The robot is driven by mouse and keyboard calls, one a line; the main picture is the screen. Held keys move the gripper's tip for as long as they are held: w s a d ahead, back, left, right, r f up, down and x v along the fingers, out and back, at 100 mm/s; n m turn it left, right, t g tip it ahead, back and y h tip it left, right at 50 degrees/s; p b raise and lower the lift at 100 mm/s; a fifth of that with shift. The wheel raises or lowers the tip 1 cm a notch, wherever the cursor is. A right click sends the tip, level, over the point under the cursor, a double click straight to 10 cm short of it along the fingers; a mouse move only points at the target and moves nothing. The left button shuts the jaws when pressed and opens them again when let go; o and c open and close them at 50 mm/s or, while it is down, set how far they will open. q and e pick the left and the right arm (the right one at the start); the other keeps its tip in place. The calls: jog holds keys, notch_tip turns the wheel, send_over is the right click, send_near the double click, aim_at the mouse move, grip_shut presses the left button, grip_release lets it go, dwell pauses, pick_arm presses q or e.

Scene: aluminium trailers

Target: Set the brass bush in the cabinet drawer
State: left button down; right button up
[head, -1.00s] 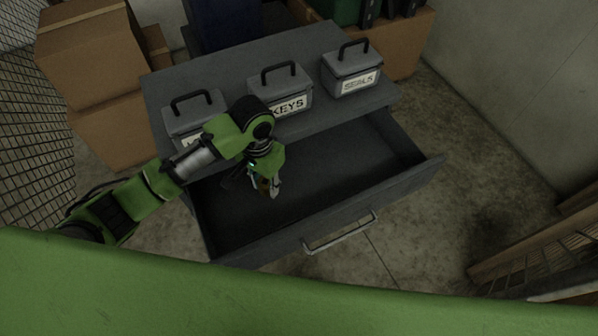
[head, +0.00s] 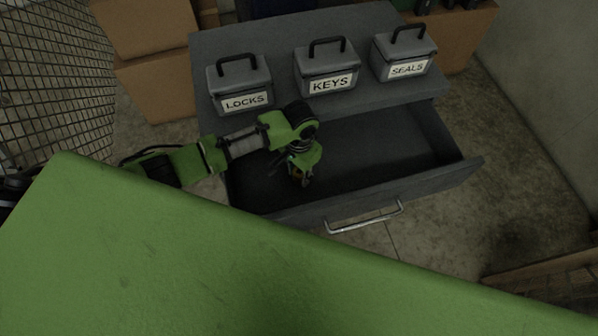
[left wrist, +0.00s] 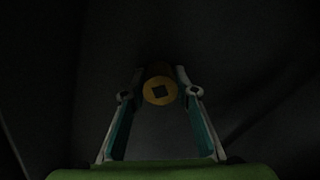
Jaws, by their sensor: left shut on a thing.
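The cabinet drawer (head: 400,151) is pulled open below the grey cabinet top, and its inside is dark and looks bare. My left gripper (head: 299,181) is over the left part of the open drawer, pointing down. My right gripper is not in view.
On the cabinet top (head: 283,43) stand three grey lidded boxes: LOCKS (head: 240,85), KEYS (head: 327,68) and SEALS (head: 403,55). The drawer's front carries a metal handle (head: 364,219). Cardboard boxes (head: 148,30) and a wire mesh (head: 60,75) are at the left.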

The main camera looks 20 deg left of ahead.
aim_at(299, 172)
pick_arm(q)
jog(key=shift+f, duration=0.15)
jog(key=c, duration=1.6)
grip_release()
notch_tip(299, 172, up, 12)
jog(key=shift+r+p, duration=0.2)
jog(key=shift+p, duration=0.25)
